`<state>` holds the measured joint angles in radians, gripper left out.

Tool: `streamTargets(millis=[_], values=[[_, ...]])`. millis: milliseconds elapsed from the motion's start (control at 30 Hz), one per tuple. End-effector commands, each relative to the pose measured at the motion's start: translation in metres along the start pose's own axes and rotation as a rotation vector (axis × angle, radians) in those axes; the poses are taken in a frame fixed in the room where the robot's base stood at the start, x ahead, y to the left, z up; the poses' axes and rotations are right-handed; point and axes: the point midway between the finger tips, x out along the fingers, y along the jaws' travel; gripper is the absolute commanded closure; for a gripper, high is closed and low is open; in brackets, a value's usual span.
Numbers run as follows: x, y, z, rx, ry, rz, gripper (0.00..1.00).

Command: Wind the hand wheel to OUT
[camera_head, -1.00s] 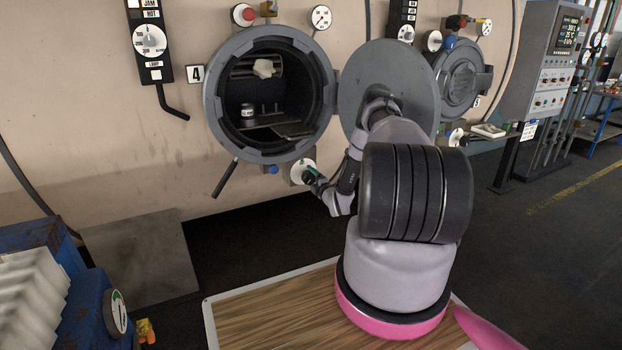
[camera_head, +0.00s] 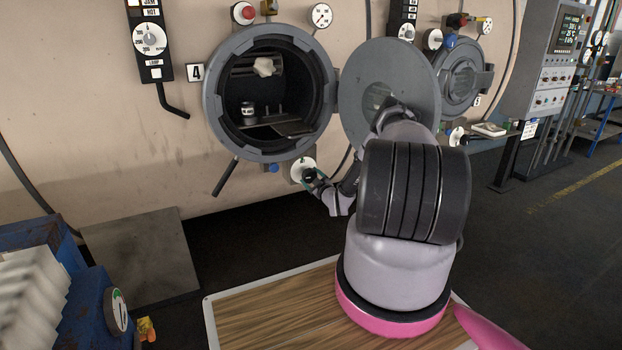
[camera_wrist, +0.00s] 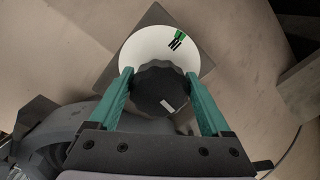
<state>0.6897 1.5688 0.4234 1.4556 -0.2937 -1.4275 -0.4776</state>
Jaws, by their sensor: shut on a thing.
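The hand wheel is a black fluted knob (camera_wrist: 158,90) in the wrist view, with a short white mark (camera_wrist: 167,104) on its face near the lower right. In the head view the dial (camera_head: 298,167) is below the round open door port. My gripper (camera_wrist: 158,88) has its green fingers on both sides of the knob, shut on it. In the head view my gripper (camera_head: 310,176) is small and partly hidden by my arm.
An open round vessel port (camera_head: 268,95) stands above the dial, its round door (camera_head: 400,75) swung right behind my arm. A black lever (camera_head: 225,178) hangs at lower left of the port. A blue machine (camera_head: 90,300) stands at lower left.

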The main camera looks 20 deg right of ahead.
Motion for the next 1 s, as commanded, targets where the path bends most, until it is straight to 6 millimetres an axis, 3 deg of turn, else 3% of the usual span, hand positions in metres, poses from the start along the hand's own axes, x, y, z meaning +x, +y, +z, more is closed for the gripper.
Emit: streamTargets(millis=[500,1000], values=[[-0.0017,-0.0044,0.0012,0.325,-0.004,-0.002,0.73],[-0.0018,-0.005,0.0012,0.38,-0.005,-0.003,0.73]])
